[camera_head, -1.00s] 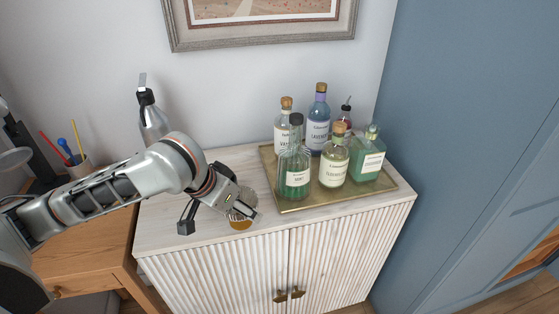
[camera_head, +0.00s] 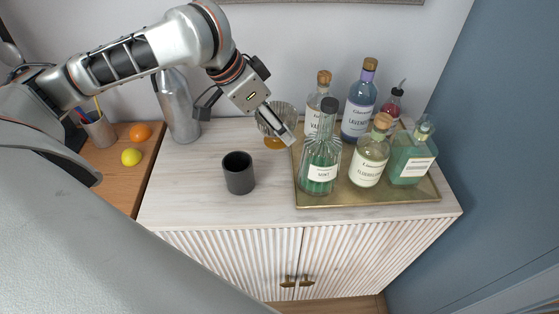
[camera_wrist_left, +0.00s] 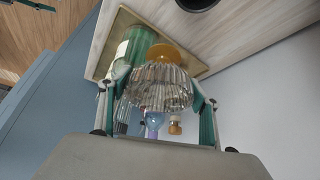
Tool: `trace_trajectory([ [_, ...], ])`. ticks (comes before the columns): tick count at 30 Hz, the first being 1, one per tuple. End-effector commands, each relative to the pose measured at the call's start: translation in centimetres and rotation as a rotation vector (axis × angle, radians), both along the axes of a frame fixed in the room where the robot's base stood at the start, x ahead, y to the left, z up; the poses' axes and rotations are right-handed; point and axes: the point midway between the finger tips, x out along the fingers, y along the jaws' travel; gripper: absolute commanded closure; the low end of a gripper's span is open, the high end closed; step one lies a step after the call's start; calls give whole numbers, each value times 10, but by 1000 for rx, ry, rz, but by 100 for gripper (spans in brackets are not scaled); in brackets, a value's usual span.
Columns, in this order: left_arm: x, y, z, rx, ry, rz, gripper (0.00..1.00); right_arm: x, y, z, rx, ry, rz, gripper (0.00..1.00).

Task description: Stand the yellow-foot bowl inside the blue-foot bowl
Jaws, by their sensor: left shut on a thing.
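The yellow-foot bowl is ribbed clear glass with an amber-yellow foot. In the head view the bowl (camera_head: 275,113) is upright behind the black cup, beside the tray's left edge, partly covered by my gripper. My left gripper (camera_head: 273,124) is shut on it. In the left wrist view the bowl (camera_wrist_left: 158,88) sits between the two fingers of the gripper (camera_wrist_left: 157,98), its yellow foot pointing away from the camera. I cannot tell whether the foot touches the cabinet top. The blue-foot bowl is not seen in any view. My right gripper is not in view.
A black cup (camera_head: 239,174) stands at the front of the white cabinet top (camera_head: 190,207). A brass tray (camera_head: 407,197) with several bottles fills the right side. A steel bottle (camera_head: 181,108) stands at the back left. An orange and a lemon lie on the wooden desk (camera_head: 117,187).

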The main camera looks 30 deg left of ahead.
Motion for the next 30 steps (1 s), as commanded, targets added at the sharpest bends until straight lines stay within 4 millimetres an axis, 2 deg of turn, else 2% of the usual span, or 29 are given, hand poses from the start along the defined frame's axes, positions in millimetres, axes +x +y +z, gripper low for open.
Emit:
trace_trajectory([
  [1, -1, 0, -16, -2, 6, 2, 64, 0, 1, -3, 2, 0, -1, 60],
  [3, -1, 0, -34, -2, 5, 1, 64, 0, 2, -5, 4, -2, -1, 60],
  [7, -1, 0, -65, -1, 3, 1, 64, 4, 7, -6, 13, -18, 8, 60],
  [10, 0, 0, -82, -2, 1, 2, 64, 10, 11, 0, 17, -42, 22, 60],
  [17, 1, 0, -97, -1, -2, 2, 64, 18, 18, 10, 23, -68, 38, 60],
  [27, 0, 0, -139, -2, 1, 1, 64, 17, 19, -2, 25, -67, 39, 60],
  [30, 1, 0, -139, -1, -3, 1, 64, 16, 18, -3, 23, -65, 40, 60],
])
